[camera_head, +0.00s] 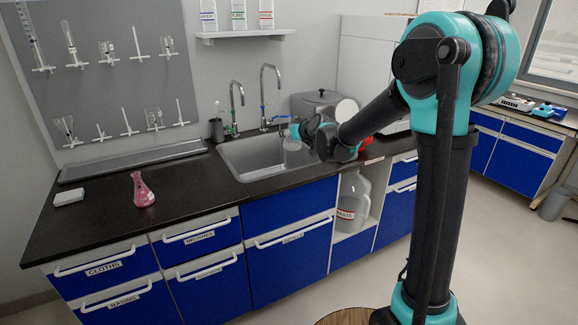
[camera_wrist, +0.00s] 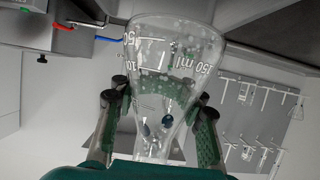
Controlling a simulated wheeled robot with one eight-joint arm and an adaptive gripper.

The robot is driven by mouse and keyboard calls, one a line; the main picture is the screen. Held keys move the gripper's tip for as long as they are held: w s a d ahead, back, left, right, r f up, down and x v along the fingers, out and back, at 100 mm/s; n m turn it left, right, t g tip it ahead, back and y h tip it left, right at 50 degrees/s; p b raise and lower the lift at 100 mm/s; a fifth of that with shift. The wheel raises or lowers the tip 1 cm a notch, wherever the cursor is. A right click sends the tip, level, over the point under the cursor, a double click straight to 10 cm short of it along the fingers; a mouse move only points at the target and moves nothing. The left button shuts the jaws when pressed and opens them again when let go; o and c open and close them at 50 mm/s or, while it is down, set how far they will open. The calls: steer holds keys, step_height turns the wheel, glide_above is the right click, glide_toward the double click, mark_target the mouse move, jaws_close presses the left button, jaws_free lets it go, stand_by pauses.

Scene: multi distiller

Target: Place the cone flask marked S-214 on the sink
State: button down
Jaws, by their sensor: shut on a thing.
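My gripper (camera_wrist: 162,105) is shut on a clear cone flask (camera_wrist: 175,60), with a dark finger on each side of its neck. The flask shows 150 ml graduation marks and looks empty or holds only clear liquid; I see no S-214 mark. In the head view, my gripper (camera_head: 304,131) holds this flask (camera_head: 292,141) over the right part of the steel sink (camera_head: 240,158). Whether the flask touches the sink cannot be told. A second cone flask with pink liquid (camera_head: 143,191) stands upright on the dark counter, left of the sink; its mark is unreadable.
Two taps (camera_head: 236,105) stand behind the sink, one with red and blue parts near my gripper. A steel container (camera_head: 312,103) stands behind the gripper. A white block (camera_head: 69,196) and a tray (camera_head: 130,160) lie on the left counter. A waste jug (camera_head: 352,203) stands below.

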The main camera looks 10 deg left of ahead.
step_height(320, 180, down, 13)
steer(key=shift+r, duration=0.15)
stand_by(0.4)
steer(key=c, duration=0.9)
jaws_free()
steer(key=shift+s+d+r, duration=0.1)
steer(key=shift+s, duration=0.05)
steer(key=v, duration=1.1)
steer(key=shift+s+d+r, duration=0.15)
steer(key=shift+s, duration=0.05)
steer(key=s+d+f+m+g+h, duration=0.2)
steer(key=s+d+f, duration=0.2)
steer(key=s+d, duration=0.4)
steer(key=s+d+f+m+g+h, duration=0.2)
steer(key=s+d, duration=0.5)
steer(key=s, duration=0.5)
steer(key=s+d+f+m+g+h, duration=0.2)
steer(key=s+d+f, duration=0.3)
steer(key=s+d, duration=0.3)
steer(key=shift+s+d+f+m+g+h, duration=0.3)
steer(key=shift+s+m+g+h, duration=0.15)
steer(key=shift+s+h, duration=0.35)
